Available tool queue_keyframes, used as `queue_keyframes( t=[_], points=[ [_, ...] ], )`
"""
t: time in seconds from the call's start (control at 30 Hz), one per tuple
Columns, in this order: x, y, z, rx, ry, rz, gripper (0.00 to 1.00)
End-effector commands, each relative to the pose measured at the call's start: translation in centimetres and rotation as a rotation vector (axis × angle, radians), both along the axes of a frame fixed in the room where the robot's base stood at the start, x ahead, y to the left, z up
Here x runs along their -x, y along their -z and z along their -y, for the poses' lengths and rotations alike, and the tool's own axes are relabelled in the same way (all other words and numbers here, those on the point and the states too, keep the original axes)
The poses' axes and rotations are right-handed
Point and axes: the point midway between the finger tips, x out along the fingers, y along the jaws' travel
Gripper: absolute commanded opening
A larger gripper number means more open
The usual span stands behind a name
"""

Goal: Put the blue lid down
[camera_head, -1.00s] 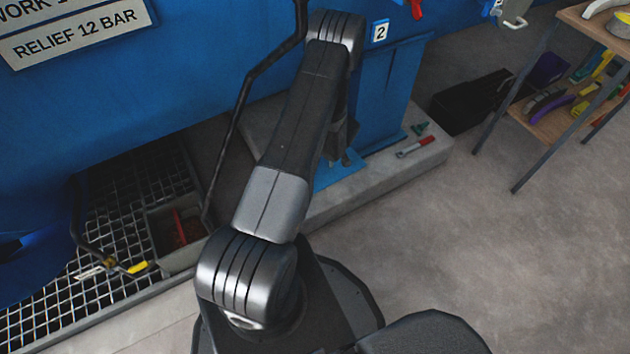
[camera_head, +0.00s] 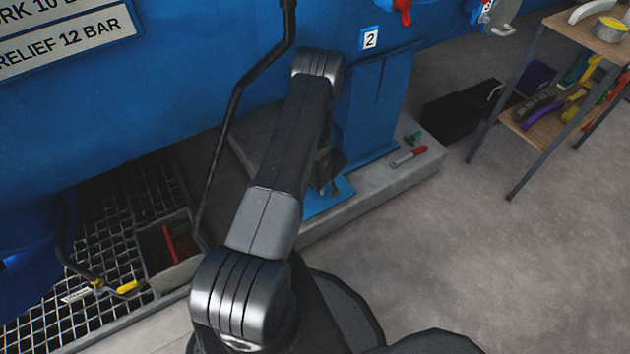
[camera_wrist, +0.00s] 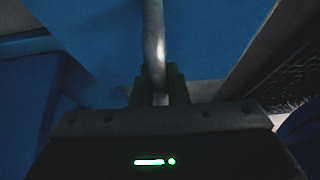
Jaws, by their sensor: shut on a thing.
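My gripper (camera_wrist: 160,95) shows in the wrist view, with its dark fingers shut on a grey metal bar (camera_wrist: 154,45) that runs up the middle of the picture. Behind the bar is a broad blue surface (camera_wrist: 205,35); I cannot tell whether it is the blue lid or part of the blue support. I cannot tell what the bar joins. In the head view my gripper is hidden behind my arm, near the foot of the blue support (camera_head: 378,105). No separate lid can be made out there.
The big blue vessel (camera_head: 190,70) fills the upper left. A bent dark rod (camera_head: 225,125) hangs just left of my arm. The concrete plinth (camera_head: 400,172) bears a red-handled tool (camera_head: 408,156). A floor grating (camera_head: 110,240) lies left, a shelf (camera_head: 540,120) right. Floor between is clear.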

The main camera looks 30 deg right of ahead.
Motion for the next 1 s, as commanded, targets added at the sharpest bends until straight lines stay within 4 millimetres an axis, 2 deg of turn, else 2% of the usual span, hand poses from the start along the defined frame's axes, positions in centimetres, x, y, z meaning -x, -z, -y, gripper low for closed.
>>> queue_keyframes(
  t=[0.03, 0.13, 0.53, 0.57, 0.67, 1.0],
  points=[
    [0.0, 1.0, 0.0, -0.001, 0.000, 0.001, 0.00],
    [-0.1, 2.0, 0.0, 0.000, -0.001, 0.002, 0.00],
    [-0.1, 2.5, 0.0, 0.000, -0.001, 0.002, 0.00],
    [0.0, 2.5, 0.0, -0.001, 0.000, -0.001, 0.18],
    [0.0, 2.5, 0.0, -0.001, 0.000, -0.001, 0.36],
    [0.0, 2.2, 0.0, -0.001, 0.000, 0.000, 0.36]
  ],
)
